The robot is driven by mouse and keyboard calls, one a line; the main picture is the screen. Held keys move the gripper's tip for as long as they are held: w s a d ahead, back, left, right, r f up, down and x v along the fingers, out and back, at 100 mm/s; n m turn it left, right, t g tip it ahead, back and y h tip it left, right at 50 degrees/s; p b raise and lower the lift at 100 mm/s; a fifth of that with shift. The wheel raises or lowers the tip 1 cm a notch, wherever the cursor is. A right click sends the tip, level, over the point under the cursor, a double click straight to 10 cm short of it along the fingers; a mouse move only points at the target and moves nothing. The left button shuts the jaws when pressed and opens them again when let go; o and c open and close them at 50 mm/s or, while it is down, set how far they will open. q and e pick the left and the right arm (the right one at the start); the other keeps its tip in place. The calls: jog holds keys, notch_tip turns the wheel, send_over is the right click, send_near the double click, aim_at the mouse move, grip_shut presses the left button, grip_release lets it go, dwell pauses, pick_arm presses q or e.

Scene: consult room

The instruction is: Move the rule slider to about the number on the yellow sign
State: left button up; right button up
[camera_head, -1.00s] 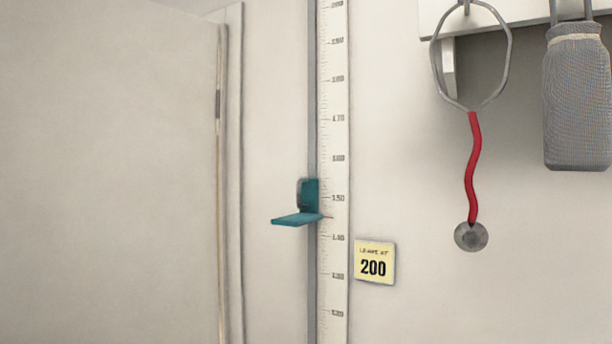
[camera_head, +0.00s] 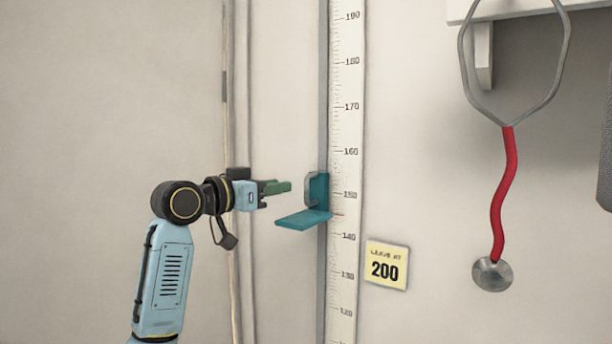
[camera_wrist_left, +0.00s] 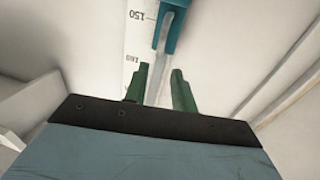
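The teal rule slider (camera_head: 306,216) sits on the vertical wall rule (camera_head: 346,120), its red pointer a little above 140, at about 145. The yellow sign (camera_head: 386,264) on the wall to the right reads 200. My left gripper (camera_head: 288,187) is just left of the slider's upright part, above its flat plate. In the left wrist view its two green fingers (camera_wrist_left: 160,86) stand apart with nothing between them, and the slider (camera_wrist_left: 176,22) shows ahead of them. My right gripper is in neither view.
A stethoscope with a red tube (camera_head: 503,185) hangs from a white rack (camera_head: 482,55) at the upper right. A door edge and frame (camera_head: 230,110) run down the wall left of the rule. The wall between is bare.

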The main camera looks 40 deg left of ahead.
aim_at(306, 182)
pick_arm(q)
jog(key=w, duration=0.1)
jog(key=w+p, duration=0.1)
jog(key=w, duration=0.3)
jog(key=shift+d, duration=0.3)
jog(key=w+p, duration=0.1)
jog(key=w, duration=0.1)
jog(key=shift+w+f, duration=0.1)
jog(key=shift+w, duration=0.3)
jog(key=shift+w+d+p, duration=0.1)
jog(key=shift+w+p, duration=0.25)
jog(key=shift+w, duration=0.2)
jog(key=shift+w+f, duration=0.15)
jog(key=shift+w, duration=0.2)
jog(key=shift+s, duration=0.1)
grip_shut()
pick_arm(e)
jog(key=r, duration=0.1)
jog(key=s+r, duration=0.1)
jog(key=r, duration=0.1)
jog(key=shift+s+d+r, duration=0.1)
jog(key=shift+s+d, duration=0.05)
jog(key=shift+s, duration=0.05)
